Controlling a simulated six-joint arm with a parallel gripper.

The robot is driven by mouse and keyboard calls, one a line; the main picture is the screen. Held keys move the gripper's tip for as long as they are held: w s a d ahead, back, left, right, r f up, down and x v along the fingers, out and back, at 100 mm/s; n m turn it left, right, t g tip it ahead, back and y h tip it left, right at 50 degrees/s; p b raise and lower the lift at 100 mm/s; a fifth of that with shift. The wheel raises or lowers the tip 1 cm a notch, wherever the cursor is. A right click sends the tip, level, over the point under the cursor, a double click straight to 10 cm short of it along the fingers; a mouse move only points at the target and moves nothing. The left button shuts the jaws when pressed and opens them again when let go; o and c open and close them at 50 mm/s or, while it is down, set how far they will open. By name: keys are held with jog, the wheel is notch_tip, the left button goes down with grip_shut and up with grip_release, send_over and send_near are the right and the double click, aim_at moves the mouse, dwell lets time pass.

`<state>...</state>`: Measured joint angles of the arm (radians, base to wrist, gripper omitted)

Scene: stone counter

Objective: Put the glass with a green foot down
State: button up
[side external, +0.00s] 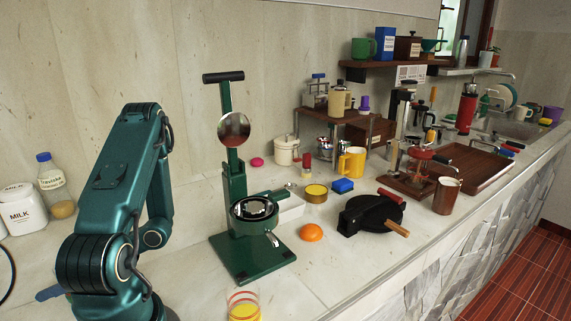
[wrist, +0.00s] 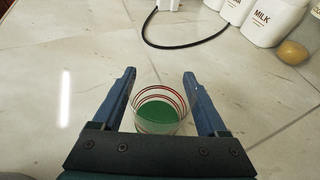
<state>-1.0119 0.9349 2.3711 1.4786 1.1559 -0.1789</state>
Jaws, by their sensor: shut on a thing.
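The glass with a green foot (wrist: 160,113) is in the wrist view, a clear tumbler with red rings and a green base, seen from above. My gripper (wrist: 160,76) is shut on it, with one blue finger on each side. Pale counter (wrist: 100,50) shows around and beyond the glass. I cannot tell whether its foot touches the counter. In the side view my arm hides the glass, and only a blue bit of what looks like my gripper (side external: 50,292) shows at the lower left.
A similar red-ringed glass with yellow in it (side external: 244,307) stands at the front edge of the side view. A green lever press (side external: 250,245) and an orange (side external: 311,232) stand right of my arm. A milk container (wrist: 270,20) and black cable (wrist: 150,38) lie beyond my gripper.

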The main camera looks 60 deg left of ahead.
jog(key=shift+f, duration=0.2)
jog(key=o, duration=1.3)
jog(key=shift+o, duration=0.2)
